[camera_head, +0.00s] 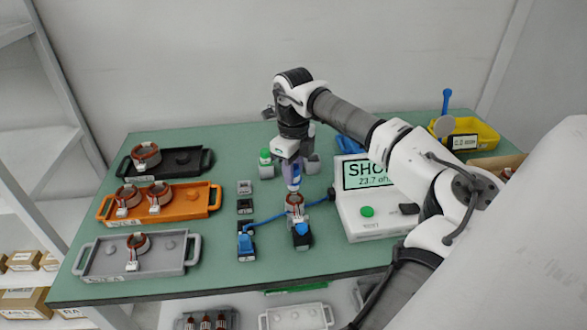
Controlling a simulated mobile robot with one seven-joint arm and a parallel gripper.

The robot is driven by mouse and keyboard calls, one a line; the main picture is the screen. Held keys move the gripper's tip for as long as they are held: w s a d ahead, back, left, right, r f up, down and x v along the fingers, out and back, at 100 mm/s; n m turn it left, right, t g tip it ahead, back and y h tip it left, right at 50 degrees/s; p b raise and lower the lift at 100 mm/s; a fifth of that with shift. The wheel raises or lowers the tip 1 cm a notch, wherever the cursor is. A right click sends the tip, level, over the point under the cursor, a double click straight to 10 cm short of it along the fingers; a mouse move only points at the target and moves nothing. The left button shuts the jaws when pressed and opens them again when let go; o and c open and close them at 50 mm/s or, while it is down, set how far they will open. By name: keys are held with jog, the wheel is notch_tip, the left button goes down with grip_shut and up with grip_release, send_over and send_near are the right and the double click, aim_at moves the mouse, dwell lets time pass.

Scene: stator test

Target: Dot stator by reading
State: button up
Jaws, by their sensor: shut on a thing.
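My gripper (290,162) is shut on a purple-and-white marker (292,177), held upright with its tip down over a copper-wound stator (296,203). Whether the tip touches the stator cannot be told. The stator sits between two blue clips (246,243) (302,234) and a blue lead to the white tester (372,212). The tester's green screen (366,173) shows "SHO" and "23.7 oh", its right side hidden by my arm. More stators lie in a black tray (203,161), an orange tray (214,196) and a grey tray (192,249) at the left.
A green-capped marker (265,157) stands in a holder behind my gripper. Two small dark-topped blocks (244,187) (245,206) lie left of the stator. A yellow bin (485,133) stands at the back right. The green table (225,285) is bare along its front edge.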

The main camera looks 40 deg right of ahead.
jog(key=shift+r+p, duration=1.75)
jog(key=shift+r, duration=1.15)
